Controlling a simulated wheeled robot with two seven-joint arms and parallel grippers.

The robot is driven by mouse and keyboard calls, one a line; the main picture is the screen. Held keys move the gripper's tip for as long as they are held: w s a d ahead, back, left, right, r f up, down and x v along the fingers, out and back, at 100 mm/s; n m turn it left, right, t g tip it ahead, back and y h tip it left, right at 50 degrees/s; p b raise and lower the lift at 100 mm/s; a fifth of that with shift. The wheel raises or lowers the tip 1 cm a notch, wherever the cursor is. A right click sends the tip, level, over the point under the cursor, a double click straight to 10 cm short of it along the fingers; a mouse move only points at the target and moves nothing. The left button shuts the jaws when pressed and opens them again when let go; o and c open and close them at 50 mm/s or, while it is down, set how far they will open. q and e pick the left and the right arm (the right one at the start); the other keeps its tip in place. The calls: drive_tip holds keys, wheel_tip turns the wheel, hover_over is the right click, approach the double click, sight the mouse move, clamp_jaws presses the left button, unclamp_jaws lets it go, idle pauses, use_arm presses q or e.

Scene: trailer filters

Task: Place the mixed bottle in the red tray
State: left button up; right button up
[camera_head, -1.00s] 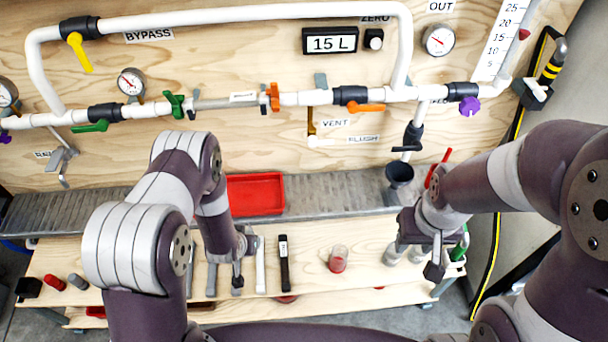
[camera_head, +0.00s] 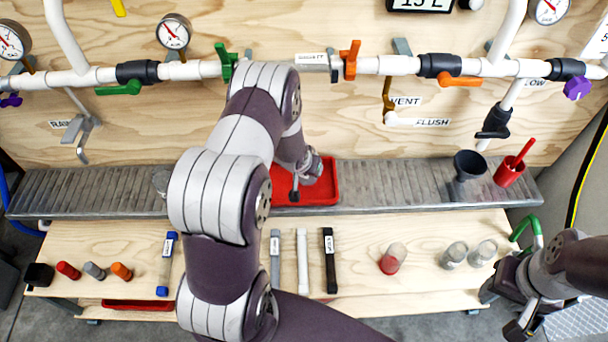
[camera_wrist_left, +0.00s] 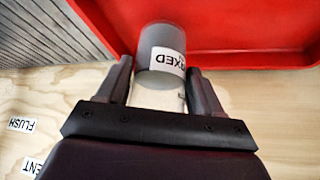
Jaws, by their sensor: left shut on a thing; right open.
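The red tray (camera_head: 327,178) sits on the ribbed grey ledge below the pipes. My right gripper (camera_head: 522,322) is open and empty at the lower right, beside the bench.
A black funnel (camera_head: 468,165) and a red cup (camera_head: 508,171) stand on the ledge to the right. The lower bench holds a reddish jar (camera_head: 392,259), two clear jars (camera_head: 455,254), coloured strips (camera_head: 329,260) and small caps (camera_head: 121,271). Pipes with valves (camera_head: 440,66) run above the tray.

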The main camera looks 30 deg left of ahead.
use_arm(q)
wheel_tip(320, 180, down, 2)
drive_tip(key=shift+d+f, duration=0.1)
drive_tip(key=shift+f, duration=0.15)
drive_tip(key=o, duration=1.3)
drive_tip(key=shift+s+r, duration=0.15)
drive_tip(key=shift+r, duration=0.25)
drive_tip(key=p+v, duration=0.1)
drive_tip(key=v, duration=1)
drive_tip(key=s+d+r+g, duration=0.1)
drive_tip(key=s+d+r, duration=0.2)
drive_tip(key=s+r, duration=0.1)
drive_tip(key=s+d+r+m+g, duration=0.1)
drive_tip(key=s+d+r+g, duration=0.1)
drive_tip(key=s+d+r, duration=0.2)
drive_tip(key=s+d+r+m+g+h, duration=0.1)
drive_tip(key=s+d+r, duration=0.3)
drive_tip(key=s, duration=0.2)
drive_tip(key=shift+d+g, duration=0.2)
drive_tip(key=shift+g, duration=0.1)
